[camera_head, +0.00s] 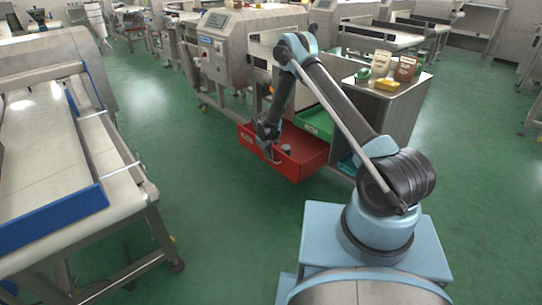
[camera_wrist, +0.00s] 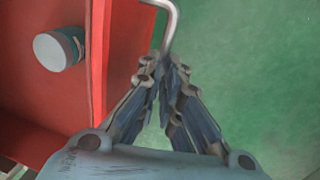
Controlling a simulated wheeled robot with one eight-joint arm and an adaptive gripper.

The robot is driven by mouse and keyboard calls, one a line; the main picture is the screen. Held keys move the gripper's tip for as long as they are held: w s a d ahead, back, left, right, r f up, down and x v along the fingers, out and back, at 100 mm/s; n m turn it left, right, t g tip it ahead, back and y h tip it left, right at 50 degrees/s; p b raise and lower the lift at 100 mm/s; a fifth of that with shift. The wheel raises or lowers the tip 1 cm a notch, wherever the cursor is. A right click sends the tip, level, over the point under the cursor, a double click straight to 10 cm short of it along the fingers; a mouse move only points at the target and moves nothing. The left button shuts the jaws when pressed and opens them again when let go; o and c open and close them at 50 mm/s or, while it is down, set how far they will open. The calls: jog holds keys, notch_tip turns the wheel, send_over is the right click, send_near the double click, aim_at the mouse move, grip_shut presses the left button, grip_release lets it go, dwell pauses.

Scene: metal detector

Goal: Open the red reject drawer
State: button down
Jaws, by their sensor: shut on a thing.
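The red reject drawer (camera_head: 301,158) is pulled out low under the machine in the head view, its inside showing. In the wrist view its red front wall (camera_wrist: 101,60) runs down the left of centre. A metal handle (camera_wrist: 173,18) sticks out from that wall. My gripper (camera_wrist: 168,70) is shut on the handle, outside the drawer front. My gripper also shows in the head view (camera_head: 268,139) at the drawer's left front. A can with a pale lid (camera_wrist: 58,50) is in the drawer, and shows as a small grey thing in the head view (camera_head: 287,149).
A green tray or drawer (camera_head: 318,123) is just above and behind the red one. A steel cabinet (camera_head: 405,108) with packets (camera_head: 404,69) on top stands to the right. A conveyor (camera_head: 60,180) is at left. Green floor (camera_head: 215,235) is clear before the drawer.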

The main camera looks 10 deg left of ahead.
jog(key=shift+s+d+f, duration=0.25)
jog(key=shift+s+d, duration=0.05)
jog(key=shift+d, duration=0.05)
jog(key=c, duration=1.7)
grip_release()
jog(key=shift+f, duration=0.15)
jog(key=shift+a, duration=0.2)
jog(key=shift+r, duration=0.25)
jog(key=r, duration=0.3)
jog(key=s+a+r, duration=0.1)
jog(key=r, duration=0.7)
jog(key=shift+s+a+r, duration=0.2)
jog(key=shift+s, duration=0.15)
